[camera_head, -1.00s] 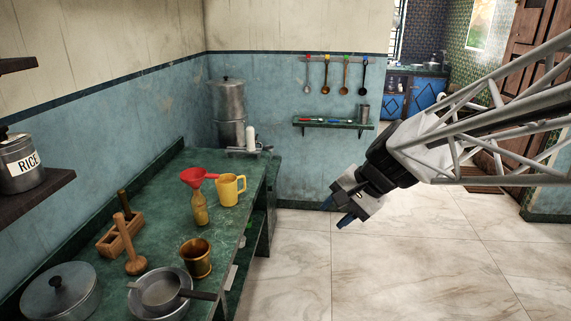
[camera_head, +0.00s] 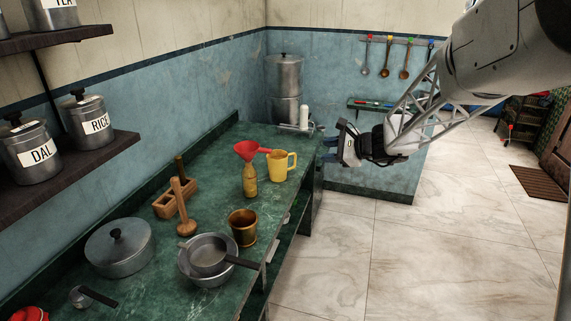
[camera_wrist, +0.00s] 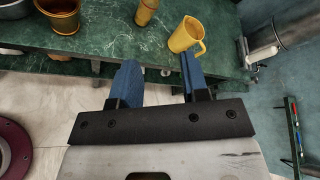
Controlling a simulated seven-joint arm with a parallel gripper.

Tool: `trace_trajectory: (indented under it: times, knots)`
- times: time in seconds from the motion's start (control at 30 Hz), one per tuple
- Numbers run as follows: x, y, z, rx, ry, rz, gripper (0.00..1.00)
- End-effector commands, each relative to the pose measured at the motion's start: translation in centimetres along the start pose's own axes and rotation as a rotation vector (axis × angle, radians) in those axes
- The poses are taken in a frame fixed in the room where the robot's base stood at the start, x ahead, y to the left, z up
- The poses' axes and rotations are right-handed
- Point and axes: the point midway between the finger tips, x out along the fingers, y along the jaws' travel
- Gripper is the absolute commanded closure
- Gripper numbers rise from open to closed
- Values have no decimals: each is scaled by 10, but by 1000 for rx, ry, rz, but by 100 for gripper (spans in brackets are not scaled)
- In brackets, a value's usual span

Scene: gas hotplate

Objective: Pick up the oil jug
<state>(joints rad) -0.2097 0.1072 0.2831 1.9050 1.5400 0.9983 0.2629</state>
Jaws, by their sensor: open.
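A yellow jug with a side handle (camera_head: 280,167) stands upright on the green counter (camera_head: 205,270), near its right edge; it looks like the oil jug. Close to its left stands an amber bottle (camera_head: 250,183) with a red funnel (camera_head: 247,150) in its neck. My gripper (camera_head: 326,149) is open and empty, to the right of the jug and apart from it. In the wrist view the blue fingers (camera_wrist: 158,66) are spread, with the jug (camera_wrist: 186,36) beyond them, nearer the right finger. The bottle (camera_wrist: 146,12) is partly cut off there.
A brass pot (camera_head: 242,228), metal pans (camera_head: 206,257), a lidded pot (camera_head: 119,247) and a wooden masher (camera_head: 183,210) stand nearer on the counter. Tall steel containers (camera_head: 285,80) stand at the back. Shelves with labelled tins (camera_head: 90,125) hang at left. Open floor lies right of the counter.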

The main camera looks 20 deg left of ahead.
Motion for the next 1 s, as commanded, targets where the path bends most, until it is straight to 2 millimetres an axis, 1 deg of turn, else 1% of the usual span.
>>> trace_trajectory:
  times: [0.03,0.33,0.5,0.7,1.0]
  knots:
    - [13,-6,-9,33,-12,-21,58]
    - [80,-41,-58,237,-84,-165,58]
    - [118,-54,-89,354,-119,-245,58]
    - [162,-66,-129,491,-158,-342,58]
    - [221,-70,-191,681,-205,-482,58]
